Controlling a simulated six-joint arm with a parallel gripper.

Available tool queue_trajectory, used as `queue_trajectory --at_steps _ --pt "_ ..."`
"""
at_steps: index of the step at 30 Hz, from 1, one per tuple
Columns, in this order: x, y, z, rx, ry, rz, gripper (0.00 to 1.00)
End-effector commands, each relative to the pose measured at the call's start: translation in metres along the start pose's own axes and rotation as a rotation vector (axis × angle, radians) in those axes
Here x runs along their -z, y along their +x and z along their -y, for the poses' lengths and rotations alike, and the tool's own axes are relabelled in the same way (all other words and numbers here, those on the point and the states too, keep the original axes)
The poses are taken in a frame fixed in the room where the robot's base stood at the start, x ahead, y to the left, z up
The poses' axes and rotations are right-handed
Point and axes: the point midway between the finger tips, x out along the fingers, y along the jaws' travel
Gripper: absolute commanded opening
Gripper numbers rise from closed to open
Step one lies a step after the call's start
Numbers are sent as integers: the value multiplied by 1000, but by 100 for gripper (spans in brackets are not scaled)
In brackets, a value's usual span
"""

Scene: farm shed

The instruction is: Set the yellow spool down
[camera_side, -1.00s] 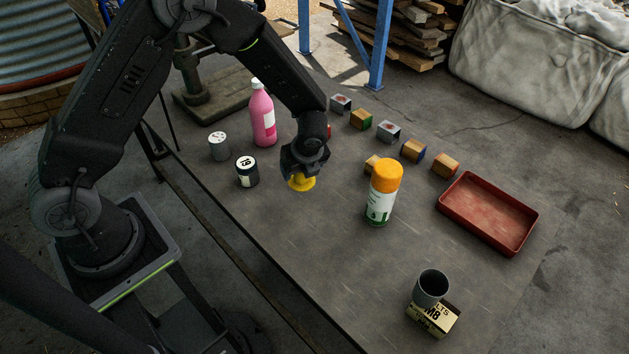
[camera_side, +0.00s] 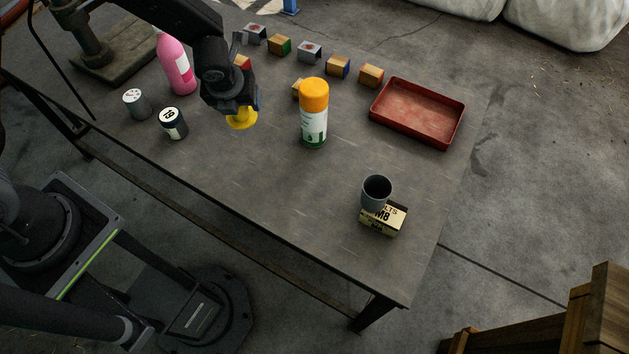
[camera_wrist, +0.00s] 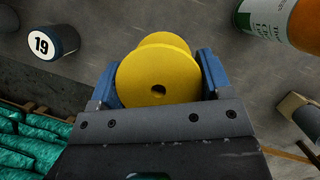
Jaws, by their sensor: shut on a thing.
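The yellow spool (camera_side: 241,119) hangs upright below my gripper (camera_side: 236,104) in the side view. In the wrist view the spool (camera_wrist: 158,77) sits between the two blue fingers of my gripper (camera_wrist: 160,82), its round flange and centre hole facing the camera. My gripper is shut on it. The spool is at or just above the grey table (camera_side: 260,170). I cannot tell whether its lower flange touches the top. My gripper hides the spool's upper part in the side view.
An orange-capped spray can (camera_side: 313,115) stands right of the spool. A dark can marked 19 (camera_side: 173,125), a grey can (camera_side: 136,103) and a pink bottle (camera_side: 175,65) stand left. Several blocks (camera_side: 338,66) and a red tray (camera_side: 418,113) lie behind.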

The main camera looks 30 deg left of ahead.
Motion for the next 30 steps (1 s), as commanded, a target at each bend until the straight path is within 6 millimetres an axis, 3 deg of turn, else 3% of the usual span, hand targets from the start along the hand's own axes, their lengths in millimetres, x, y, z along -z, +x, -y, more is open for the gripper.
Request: queue_trajectory --at_steps 3,9,16,30 --pt "19 -9 36 91 215 0 49" --pt "38 -19 66 172 412 -3 49" --pt "53 -18 85 197 479 -3 49" --pt "123 14 161 195 475 -3 49"
